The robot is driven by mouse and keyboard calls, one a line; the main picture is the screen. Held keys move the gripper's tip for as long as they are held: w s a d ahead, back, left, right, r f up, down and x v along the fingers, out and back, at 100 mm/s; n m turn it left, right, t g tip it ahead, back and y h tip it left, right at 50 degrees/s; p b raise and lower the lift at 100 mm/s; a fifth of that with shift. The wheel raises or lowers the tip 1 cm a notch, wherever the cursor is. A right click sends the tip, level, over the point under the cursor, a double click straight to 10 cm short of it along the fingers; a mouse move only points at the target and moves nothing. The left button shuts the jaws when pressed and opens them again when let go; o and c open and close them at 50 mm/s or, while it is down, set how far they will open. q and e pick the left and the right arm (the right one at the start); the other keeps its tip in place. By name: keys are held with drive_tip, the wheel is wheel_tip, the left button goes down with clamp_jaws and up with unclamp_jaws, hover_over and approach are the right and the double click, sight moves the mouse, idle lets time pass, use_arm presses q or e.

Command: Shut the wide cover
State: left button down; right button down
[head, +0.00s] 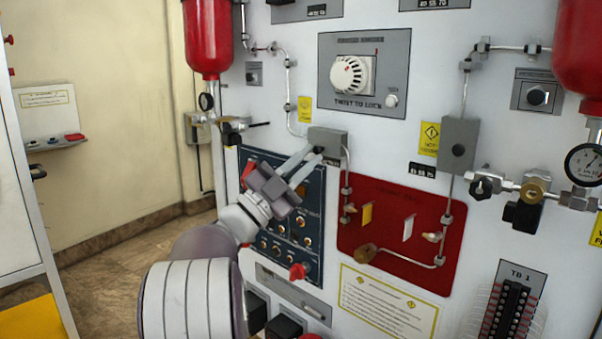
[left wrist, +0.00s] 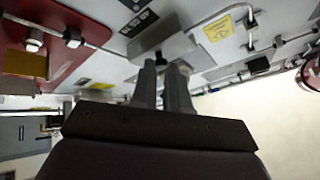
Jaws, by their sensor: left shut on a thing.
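The wide cover (head: 328,138) looks like a small grey box, wider than tall, on the white panel at the centre of the head view. It also shows in the left wrist view as a grey block (left wrist: 150,38) just beyond the fingertips. My left gripper (head: 318,155) reaches up to its lower edge, its two fingers close together. In the left wrist view the fingers (left wrist: 164,72) close at a small dark part by the block. The fingers hide the exact contact, and I cannot tell how far the cover is open. My right gripper is not in view.
Thin metal pipes run beside the cover. A blue switch panel (head: 262,217) lies behind my left arm, and a red plate (head: 385,262) is at lower right. A taller grey box (head: 458,150) stands to the right. Floor (head: 120,255) shows at left.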

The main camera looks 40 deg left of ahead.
use_arm(q)
drive_tip(key=shift+s+r, duration=0.1)
drive_tip(key=shift+r, duration=0.45)
drive_tip(key=c, duration=1.5)
unclamp_jaws()
drive_tip(key=shift+h, duration=0.3)
drive_tip(key=shift+o, duration=0.7)
drive_tip(key=shift+w+d+f, duration=0.1)
drive_tip(key=shift+w+f, duration=0.15)
drive_tip(key=shift+w, duration=0.25)
drive_tip(key=shift+s+f, duration=0.1)
drive_tip(key=shift+f, duration=0.2)
drive_tip(key=b+v, duration=0.2)
drive_tip(key=v, duration=1)
drive_tip(key=shift+s, duration=0.3)
